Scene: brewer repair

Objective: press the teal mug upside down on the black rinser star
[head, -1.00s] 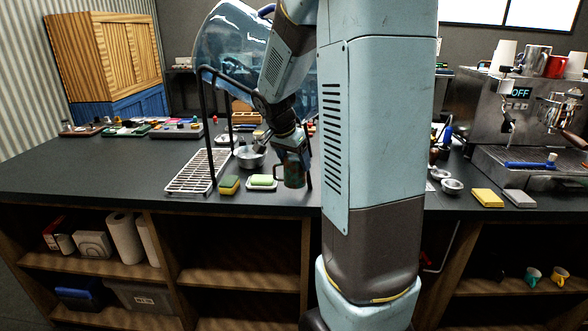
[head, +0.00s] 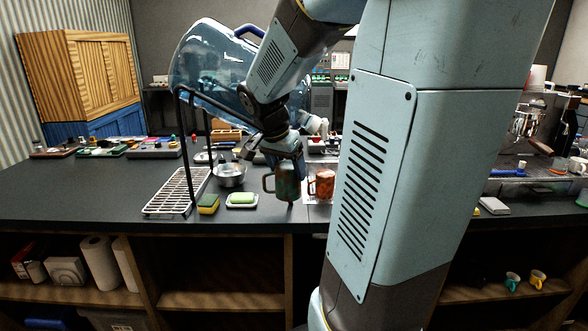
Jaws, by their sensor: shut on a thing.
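My gripper (head: 287,158) is shut on a dark teal mug with brownish patches (head: 288,184). It holds the mug by its upper end, above the dark counter near the front edge. The mug's handle points left. I cannot tell which end of the mug is its mouth. A smaller teal mug (head: 512,281) stands on the low shelf at the right. I cannot make out the black rinser star; my arm hides much of the counter to the right.
An orange patterned mug (head: 323,185) stands just right of the held mug. A soap dish (head: 242,203), a sponge (head: 208,204), a metal bowl (head: 230,175) and a wire rack (head: 180,192) with a large clear jug (head: 212,65) are to the left. The far-left counter front is clear.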

